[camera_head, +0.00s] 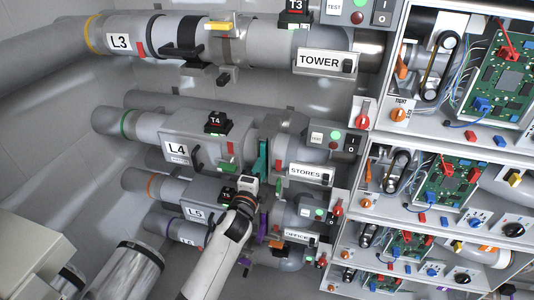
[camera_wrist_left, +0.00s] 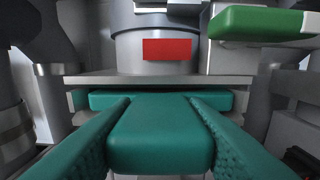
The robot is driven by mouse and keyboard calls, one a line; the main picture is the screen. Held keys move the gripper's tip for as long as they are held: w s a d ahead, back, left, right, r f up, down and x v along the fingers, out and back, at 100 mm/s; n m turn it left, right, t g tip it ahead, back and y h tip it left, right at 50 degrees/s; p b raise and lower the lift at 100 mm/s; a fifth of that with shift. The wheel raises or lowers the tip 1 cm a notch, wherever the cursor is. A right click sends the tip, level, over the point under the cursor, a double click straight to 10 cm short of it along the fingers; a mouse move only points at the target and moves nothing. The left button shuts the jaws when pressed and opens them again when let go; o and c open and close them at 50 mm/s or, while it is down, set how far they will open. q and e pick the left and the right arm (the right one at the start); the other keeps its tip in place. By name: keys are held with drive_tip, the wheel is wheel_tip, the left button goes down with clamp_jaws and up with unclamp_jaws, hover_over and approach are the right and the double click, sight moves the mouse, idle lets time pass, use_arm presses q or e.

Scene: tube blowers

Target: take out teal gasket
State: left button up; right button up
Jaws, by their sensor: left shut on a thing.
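The teal gasket (camera_head: 263,158) stands upright in the joint of the STORES line, right of the grey L4 box, in the head view. In the left wrist view its teal tab (camera_wrist_left: 158,138) fills the middle, with a teal edge running along under a grey flange. My left gripper (camera_wrist_left: 157,112) is shut on this tab, one textured finger on each side. In the head view my left gripper (camera_head: 247,187) is just below the gasket, and its fingertips are hard to make out. My right gripper is not in view.
A green handle (camera_wrist_left: 262,23) and a red block (camera_wrist_left: 167,49) are close above the tab in the left wrist view. Thick grey pipes surround the joint. Open control cabinets (camera_head: 430,190) stand to the right. A purple part (camera_head: 263,224) shows lower down.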

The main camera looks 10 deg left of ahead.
use_arm(q)
drive_tip(key=shift+s+r, duration=0.1)
drive_tip(key=shift+s, duration=0.2)
drive_tip(key=shift+s+p, duration=0.55)
drive_tip(key=shift+s, duration=0.75)
drive_tip(key=s+p, duration=0.1)
drive_tip(key=s, duration=0.6)
drive_tip(key=shift+s+a+p, duration=0.15)
drive_tip(key=shift+s+p, duration=0.2)
drive_tip(key=shift+s, duration=0.15)
idle(0.4)
